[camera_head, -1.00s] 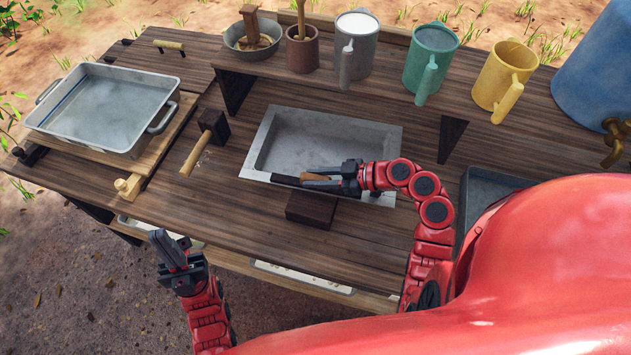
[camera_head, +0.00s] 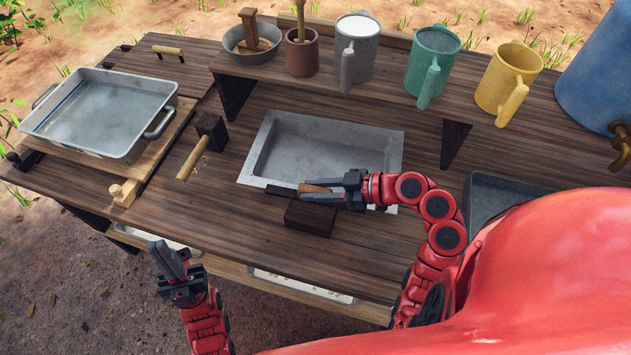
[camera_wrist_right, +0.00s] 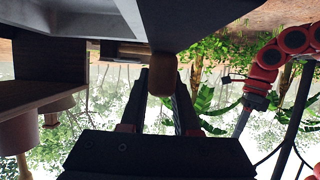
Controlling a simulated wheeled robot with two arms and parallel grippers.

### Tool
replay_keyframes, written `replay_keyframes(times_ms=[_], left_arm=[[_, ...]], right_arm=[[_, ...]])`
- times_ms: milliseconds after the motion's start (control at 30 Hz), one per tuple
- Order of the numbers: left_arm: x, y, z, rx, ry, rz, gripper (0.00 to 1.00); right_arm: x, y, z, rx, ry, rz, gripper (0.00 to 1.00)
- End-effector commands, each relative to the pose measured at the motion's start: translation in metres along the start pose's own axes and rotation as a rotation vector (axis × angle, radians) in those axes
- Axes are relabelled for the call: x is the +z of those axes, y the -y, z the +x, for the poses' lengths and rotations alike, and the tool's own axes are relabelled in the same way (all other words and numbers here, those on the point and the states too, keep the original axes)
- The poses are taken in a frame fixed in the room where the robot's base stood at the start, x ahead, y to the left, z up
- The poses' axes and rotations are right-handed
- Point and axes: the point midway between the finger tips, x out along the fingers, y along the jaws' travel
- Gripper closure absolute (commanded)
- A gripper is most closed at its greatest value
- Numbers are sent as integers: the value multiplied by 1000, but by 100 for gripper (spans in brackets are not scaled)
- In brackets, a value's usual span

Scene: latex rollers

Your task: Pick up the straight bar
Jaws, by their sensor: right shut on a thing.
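The straight bar is a slim tool with a dark length (camera_head: 283,191) and a brown wooden grip (camera_head: 313,188). My right gripper (camera_head: 332,189) is shut on the brown grip, at the near rim of the metal basin (camera_head: 262,150). The dark end points left. I cannot tell whether it touches the rim. In the right wrist view the rounded end of the grip (camera_wrist_right: 162,78) shows between the fingers (camera_wrist_right: 160,100). My left gripper (camera_head: 168,258) is off the table's front edge, away from the bar; its finger gap is unclear.
A dark wooden block (camera_head: 310,218) stands just in front of the basin. A mallet (camera_head: 205,142) lies left of it. A metal tray (camera_head: 143,150) is at far left. Grey (camera_head: 356,55), green (camera_head: 433,68) and yellow (camera_head: 506,80) mugs stand on the back shelf.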

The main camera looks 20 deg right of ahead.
Motion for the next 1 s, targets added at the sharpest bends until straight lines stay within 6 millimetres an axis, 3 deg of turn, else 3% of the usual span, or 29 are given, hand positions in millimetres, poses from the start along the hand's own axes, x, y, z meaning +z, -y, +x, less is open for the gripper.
replay_keyframes(times_ms=[200,367,500,833,1000], left_arm=[[2,-1,-14,0,0,0,100],[-2,0,10,0,0,0,100],[-5,1,29,0,0,0,100],[-6,2,36,0,0,0,100],[-6,2,33,0,0,0,100]], right_arm=[[2,61,-13,8,4,1,100],[-7,92,-22,3,-2,7,100],[-7,106,-26,3,1,7,100],[-2,114,-25,5,-1,-1,100],[4,92,-21,57,-1,23,100]])
